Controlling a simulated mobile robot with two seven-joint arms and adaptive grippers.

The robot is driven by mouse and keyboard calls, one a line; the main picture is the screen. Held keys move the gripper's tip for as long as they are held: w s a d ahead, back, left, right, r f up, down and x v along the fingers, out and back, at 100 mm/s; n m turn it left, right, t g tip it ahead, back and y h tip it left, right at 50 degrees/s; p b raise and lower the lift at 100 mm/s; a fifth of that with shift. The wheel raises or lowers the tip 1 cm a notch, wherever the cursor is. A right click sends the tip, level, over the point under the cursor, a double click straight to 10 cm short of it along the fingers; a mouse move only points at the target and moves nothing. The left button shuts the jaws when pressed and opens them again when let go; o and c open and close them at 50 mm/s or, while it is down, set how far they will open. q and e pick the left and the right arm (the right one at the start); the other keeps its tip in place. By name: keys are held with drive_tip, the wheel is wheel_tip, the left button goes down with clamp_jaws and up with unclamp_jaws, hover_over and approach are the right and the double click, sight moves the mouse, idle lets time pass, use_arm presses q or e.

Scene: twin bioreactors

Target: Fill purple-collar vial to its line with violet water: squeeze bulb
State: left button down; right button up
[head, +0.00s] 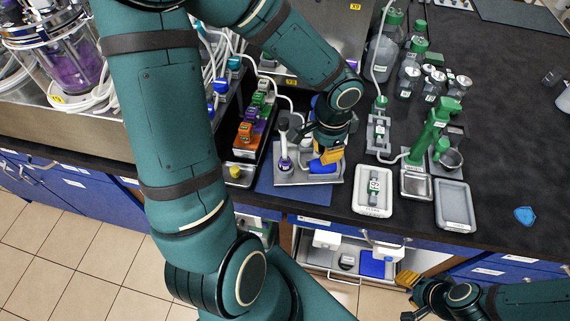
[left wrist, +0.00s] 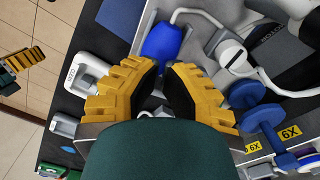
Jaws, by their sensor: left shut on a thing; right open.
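My left gripper (head: 328,157) is over the grey filling station (head: 290,177) on the bench. Its yellow fingers (left wrist: 160,75) are shut on the blue squeeze bulb (left wrist: 165,42), which also shows just below them in the head view (head: 318,166). A pale tube runs from the bulb. A small upright vial with purple on it (head: 285,161) stands at the station's left side; its line and liquid level are too small to read. My right gripper (head: 407,280) is open and empty, low at the right, in front of the bench.
A rack of orange, purple and green-topped items (head: 250,130) stands left of the station. A green stand (head: 430,135) and white trays (head: 372,212) are to the right. An open drawer (head: 325,259) sits below. The dark bench at far right is mostly clear.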

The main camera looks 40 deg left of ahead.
use_arm(q)
drive_tip(key=shift+f+b, duration=1.1)
drive_tip(key=shift+f, duration=0.2)
drive_tip(key=shift+f+b, duration=0.4)
drive_tip(key=shift+f, duration=0.25)
drive_tip(key=shift+r+p, duration=1.75)
drive_tip(key=shift+r, duration=0.55)
drive_tip(key=shift+f, duration=0.15)
